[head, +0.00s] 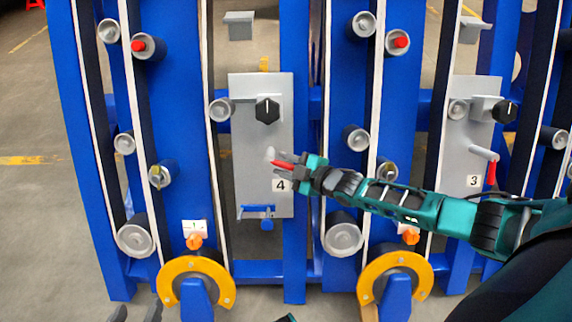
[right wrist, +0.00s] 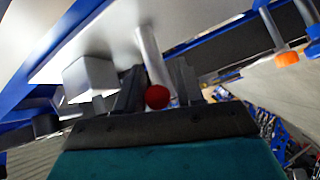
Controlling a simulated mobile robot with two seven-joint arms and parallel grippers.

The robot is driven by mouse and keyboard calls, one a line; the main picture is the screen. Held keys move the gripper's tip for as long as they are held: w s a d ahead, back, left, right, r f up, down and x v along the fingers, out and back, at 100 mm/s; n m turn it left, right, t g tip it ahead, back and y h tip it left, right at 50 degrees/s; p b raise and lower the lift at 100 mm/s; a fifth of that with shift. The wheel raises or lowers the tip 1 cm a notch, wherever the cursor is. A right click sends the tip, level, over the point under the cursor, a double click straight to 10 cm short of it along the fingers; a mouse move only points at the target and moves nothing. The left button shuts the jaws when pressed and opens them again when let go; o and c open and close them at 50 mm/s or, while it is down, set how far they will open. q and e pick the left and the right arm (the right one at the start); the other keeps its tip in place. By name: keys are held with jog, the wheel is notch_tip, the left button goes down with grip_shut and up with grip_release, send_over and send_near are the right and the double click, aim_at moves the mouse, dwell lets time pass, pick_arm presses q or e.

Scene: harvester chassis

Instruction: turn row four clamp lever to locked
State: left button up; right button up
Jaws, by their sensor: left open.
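The row four clamp lever has a red handle (head: 282,165) and a grey pivot, on the grey panel (head: 262,195) labelled 4. The handle points right and slightly down. My right gripper (head: 288,161) is at the handle, its arm coming in from the right. In the right wrist view the red handle end (right wrist: 157,97) sits between the two dark fingers (right wrist: 158,88), with a narrow gap showing on each side. My left gripper (head: 135,314) shows only its two spread fingertips at the bottom edge, away from the panel.
Panel 4 also has a black knob (head: 267,109) above the lever and a blue T-handle (head: 261,212) below it. Blue uprights, rollers and yellow arches (head: 196,265) surround the panels.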

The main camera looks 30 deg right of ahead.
grip_shut()
pick_arm(q)
jog(key=shift+w, duration=0.1)
jog(key=shift+f, duration=0.1)
jog(key=shift+f, duration=0.1)
